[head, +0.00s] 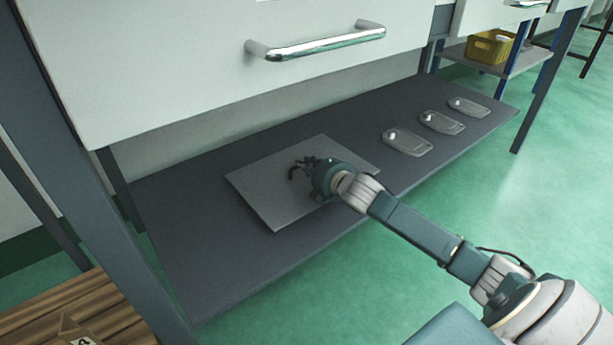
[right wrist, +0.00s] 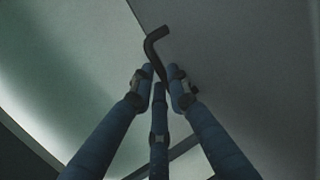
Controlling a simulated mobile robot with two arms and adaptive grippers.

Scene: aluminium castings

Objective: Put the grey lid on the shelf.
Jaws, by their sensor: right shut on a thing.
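Several views of grey metal matter here: three small grey lids, each with a pale knob, lie in a row on the dark lower shelf (head: 210,245). They are the near lid (head: 408,143), the middle lid (head: 443,123) and the far lid (head: 469,107). My right gripper (head: 303,170) is over a flat grey plate (head: 275,210) on the same shelf, left of the lids. In the right wrist view its fingers (right wrist: 160,84) are shut on a dark bent rod (right wrist: 151,46). Whether the rod touches the plate is unclear. My left gripper is out of view.
A white drawer front with a metal handle (head: 318,43) overhangs the shelf. Table legs (head: 85,165) stand at the left. A yellow basket (head: 489,47) sits on another shelf behind. Bare shelf lies left of the plate.

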